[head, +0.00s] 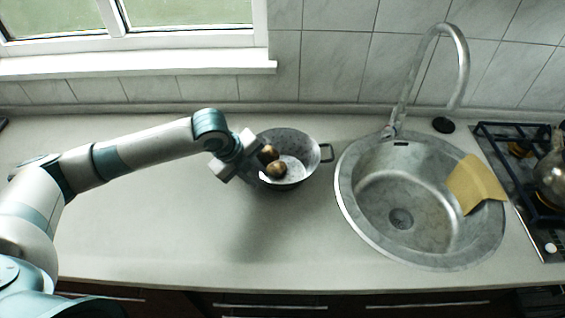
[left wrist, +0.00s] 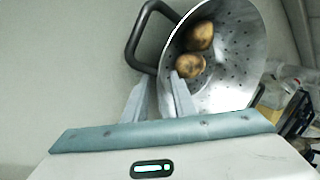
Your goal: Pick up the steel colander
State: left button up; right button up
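The steel colander (head: 298,168) stands on the counter left of the sink, with two brown round items, perhaps potatoes (head: 277,169), inside. One dark loop handle (head: 327,153) shows on its right. My left gripper (head: 238,160) is at the colander's left side and covers part of that rim. In the left wrist view the colander (left wrist: 240,50) shows perforated walls and a dark handle (left wrist: 138,42). There the two fingers (left wrist: 160,92) are apart, with the rim just beyond and between them. Whether they touch it is unclear. My right gripper is not in view.
A round steel sink (head: 350,190) with a tall faucet (head: 462,65) is right of the colander. A yellow cloth (head: 475,183) hangs on its rim. A gas hob (head: 510,150) with a kettle (head: 552,175) is far right. The counter (head: 150,235) in front is clear.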

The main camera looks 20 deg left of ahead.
aim_at(283, 185)
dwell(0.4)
pick_arm(q)
grip_shut()
jog(key=shift+r, duration=0.15)
